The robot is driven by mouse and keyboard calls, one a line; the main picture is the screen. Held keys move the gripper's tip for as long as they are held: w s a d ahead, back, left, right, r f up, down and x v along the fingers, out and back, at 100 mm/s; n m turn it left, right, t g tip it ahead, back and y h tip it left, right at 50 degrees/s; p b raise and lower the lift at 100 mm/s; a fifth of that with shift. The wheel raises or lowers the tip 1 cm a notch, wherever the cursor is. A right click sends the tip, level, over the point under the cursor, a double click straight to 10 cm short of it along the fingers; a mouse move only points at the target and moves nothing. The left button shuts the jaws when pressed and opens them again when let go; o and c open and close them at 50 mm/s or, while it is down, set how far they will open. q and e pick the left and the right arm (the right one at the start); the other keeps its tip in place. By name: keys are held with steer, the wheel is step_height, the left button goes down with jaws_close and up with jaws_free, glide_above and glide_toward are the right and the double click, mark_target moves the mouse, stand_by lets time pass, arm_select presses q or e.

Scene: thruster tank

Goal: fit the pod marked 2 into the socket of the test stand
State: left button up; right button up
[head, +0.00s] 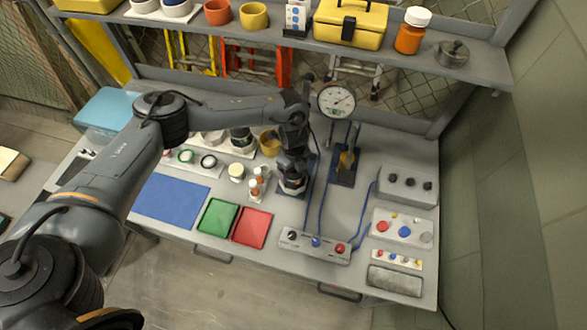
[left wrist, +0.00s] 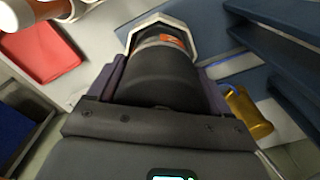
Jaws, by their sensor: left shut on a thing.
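My left gripper (head: 292,160) points down over the test stand's dark base plate (head: 284,190), left of the dial gauge. It is shut on a dark round pod (head: 292,180), which also shows in the left wrist view (left wrist: 160,75) between the two fingers. The pod has an orange mark near its far end; I cannot read a number on it. A pale, angular socket rim (left wrist: 160,27) surrounds the pod's far end in the left wrist view. How deep the pod sits is hidden. My right gripper is not in view.
A dial gauge (head: 336,101) and a brass-coloured part (head: 346,161) stand right of the gripper. Blue cables run to a control box (head: 315,246) in front. Green (head: 218,217) and red (head: 252,228) trays lie front left. A shelf (head: 380,48) crosses behind.

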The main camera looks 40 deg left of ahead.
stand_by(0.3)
arm_select(q)
steer(key=o, duration=1.6)
step_height(320, 180, up, 11)
steer(key=shift+f+p, duration=0.1)
steer(key=shift+p, duration=0.55)
